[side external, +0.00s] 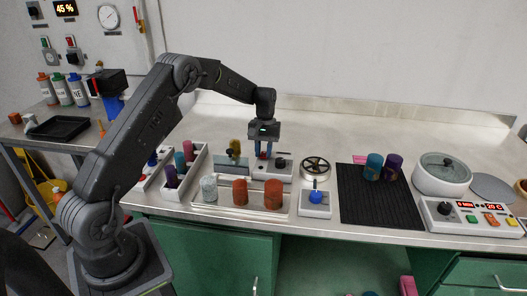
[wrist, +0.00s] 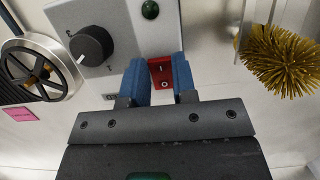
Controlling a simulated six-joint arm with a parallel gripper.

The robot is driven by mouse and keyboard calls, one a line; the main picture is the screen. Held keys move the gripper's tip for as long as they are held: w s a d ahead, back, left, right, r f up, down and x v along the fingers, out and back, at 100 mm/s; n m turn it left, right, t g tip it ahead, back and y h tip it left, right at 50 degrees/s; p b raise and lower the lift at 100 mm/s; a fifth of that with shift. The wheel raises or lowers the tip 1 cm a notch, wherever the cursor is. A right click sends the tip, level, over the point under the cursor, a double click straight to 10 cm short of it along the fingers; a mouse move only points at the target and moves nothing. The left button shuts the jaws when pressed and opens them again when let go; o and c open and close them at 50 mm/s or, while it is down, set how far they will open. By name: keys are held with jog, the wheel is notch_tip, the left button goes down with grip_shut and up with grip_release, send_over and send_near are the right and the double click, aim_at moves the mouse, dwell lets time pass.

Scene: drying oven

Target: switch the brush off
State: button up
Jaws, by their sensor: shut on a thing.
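The brush (wrist: 285,60) has round yellow bristles and stands at the right in the wrist view. In the side view the brush (side external: 235,147) is just left of my gripper. A pale control box (wrist: 90,25) carries a black knob (wrist: 91,46), a green button or lamp (wrist: 150,9) and a red rocker switch (wrist: 162,72) marked I and O. My gripper (wrist: 161,75) has its blue fingers shut on the red switch, one on each side. In the side view my gripper (side external: 264,155) points down at the box (side external: 268,175). Which half of the rocker is pressed, I cannot tell.
Rust-coloured cylinders (side external: 274,194) stand on a tray in front. A black mat (side external: 380,207) with two cups is further right. The bench behind is clear.

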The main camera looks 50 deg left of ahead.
aim_at(265, 152)
jog(key=o, duration=0.9)
jog(key=v, duration=1.4)
jog(key=shift+s+d, duration=0.1)
